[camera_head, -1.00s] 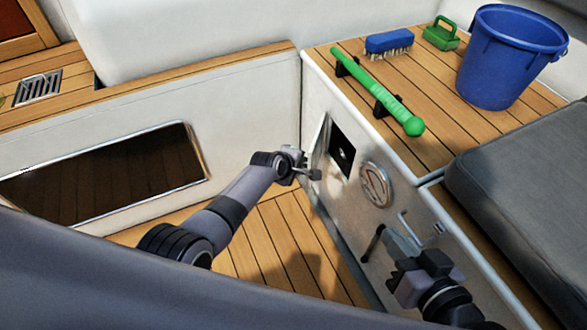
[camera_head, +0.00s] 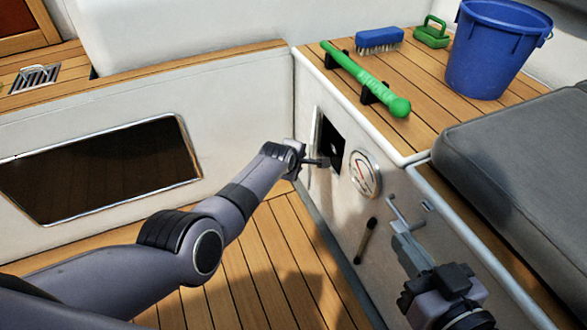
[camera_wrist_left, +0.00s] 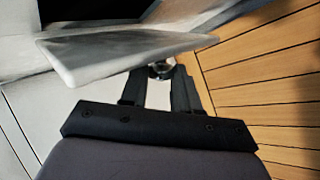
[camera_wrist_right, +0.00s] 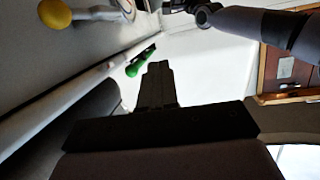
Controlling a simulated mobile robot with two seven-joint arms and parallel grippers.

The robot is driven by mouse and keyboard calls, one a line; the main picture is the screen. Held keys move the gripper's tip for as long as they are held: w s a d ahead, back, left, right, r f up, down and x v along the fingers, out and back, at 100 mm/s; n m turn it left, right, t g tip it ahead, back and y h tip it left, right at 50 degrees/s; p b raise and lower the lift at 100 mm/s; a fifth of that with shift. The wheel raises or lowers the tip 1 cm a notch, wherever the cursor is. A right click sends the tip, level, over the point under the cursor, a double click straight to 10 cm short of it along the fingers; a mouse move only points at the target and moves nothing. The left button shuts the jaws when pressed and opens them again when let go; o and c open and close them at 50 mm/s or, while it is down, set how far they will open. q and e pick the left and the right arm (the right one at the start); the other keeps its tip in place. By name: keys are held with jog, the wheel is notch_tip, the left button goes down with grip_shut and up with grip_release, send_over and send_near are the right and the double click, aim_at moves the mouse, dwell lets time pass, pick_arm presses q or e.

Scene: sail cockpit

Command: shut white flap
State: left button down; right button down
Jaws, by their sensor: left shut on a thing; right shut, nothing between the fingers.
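The white flap (camera_head: 316,133) stands ajar at the left side of a dark square opening (camera_head: 331,146) in the white cockpit side wall. In the left wrist view the flap (camera_wrist_left: 115,55) is a pale slab across the top, just ahead of the fingers. My left gripper (camera_head: 318,162) is at the flap's lower part, its fingers shut on a small rounded knob (camera_wrist_left: 160,69), which looks fixed to the flap; the contact is partly hidden. My right gripper (camera_head: 402,240) is shut and empty, below a metal handle on the same wall; its closed fingers (camera_wrist_right: 157,85) show in the right wrist view.
A round gauge (camera_head: 365,174), a metal handle (camera_head: 405,213) and a black lever (camera_head: 366,240) are on the wall. On the ledge above are a green winch-like rod (camera_head: 366,78), a blue brush (camera_head: 379,40) and a blue bucket (camera_head: 493,50). The wooden floor (camera_head: 262,260) is clear.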

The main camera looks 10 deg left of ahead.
pick_arm(q)
jog(key=shift+d+f+b, duration=0.1)
jog(key=shift+b, duration=0.2)
pick_arm(e)
jog(key=shift+s+d+r+n, duration=0.1)
jog(key=shift+s+d+n, duration=0.25)
jog(key=shift+s, duration=0.1)
pick_arm(q)
jog(key=c, duration=0.8)
grip_release()
jog(key=shift+c, duration=0.2)
pick_arm(e)
jog(key=shift+r, duration=0.1)
